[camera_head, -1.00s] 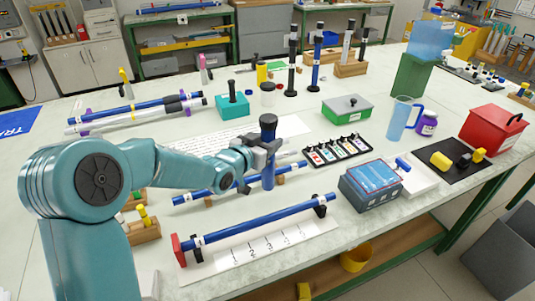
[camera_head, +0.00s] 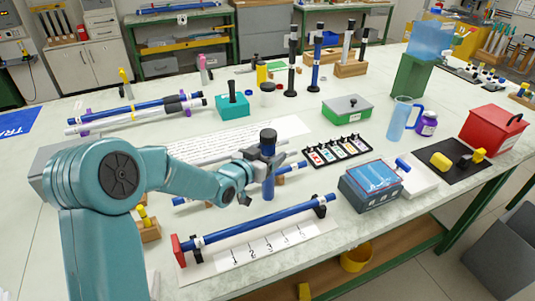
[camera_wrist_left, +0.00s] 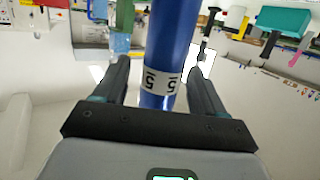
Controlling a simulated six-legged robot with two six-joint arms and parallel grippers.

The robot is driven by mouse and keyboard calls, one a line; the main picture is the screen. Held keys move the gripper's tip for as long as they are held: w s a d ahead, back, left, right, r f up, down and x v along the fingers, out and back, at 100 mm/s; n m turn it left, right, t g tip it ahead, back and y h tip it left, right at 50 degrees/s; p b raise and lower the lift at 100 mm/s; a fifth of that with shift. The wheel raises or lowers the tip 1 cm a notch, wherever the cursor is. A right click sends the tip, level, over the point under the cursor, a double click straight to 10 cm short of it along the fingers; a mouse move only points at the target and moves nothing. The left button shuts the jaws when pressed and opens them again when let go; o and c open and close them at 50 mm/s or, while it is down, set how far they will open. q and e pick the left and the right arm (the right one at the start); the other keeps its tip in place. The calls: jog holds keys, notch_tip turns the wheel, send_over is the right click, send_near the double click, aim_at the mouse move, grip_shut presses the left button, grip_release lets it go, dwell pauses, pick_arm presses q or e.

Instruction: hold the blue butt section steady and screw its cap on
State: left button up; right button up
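The blue butt section (camera_head: 268,187) stands upright above the middle of the bench, with a black part (camera_head: 268,136) at its top. My left gripper (camera_head: 264,163) is shut on it just below the black part. In the left wrist view the blue shaft (camera_wrist_left: 172,40) runs between the two fingers and bears a white band marked 5 (camera_wrist_left: 161,82). I cannot tell whether its lower end touches anything. A separate cap cannot be made out for sure. My right gripper is not in view.
A blue rod (camera_head: 262,222) lies on stands at the front, with a red end block (camera_head: 179,249) and a numbered sheet. A second blue rod (camera_head: 290,169) lies behind the held section. A black tray (camera_head: 337,150) and blue-grey box (camera_head: 370,187) stand to the right.

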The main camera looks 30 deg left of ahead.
pick_arm(q)
jog(key=b+v, duration=0.1)
jog(key=v, duration=1.1)
jog(key=shift+b, duration=0.4)
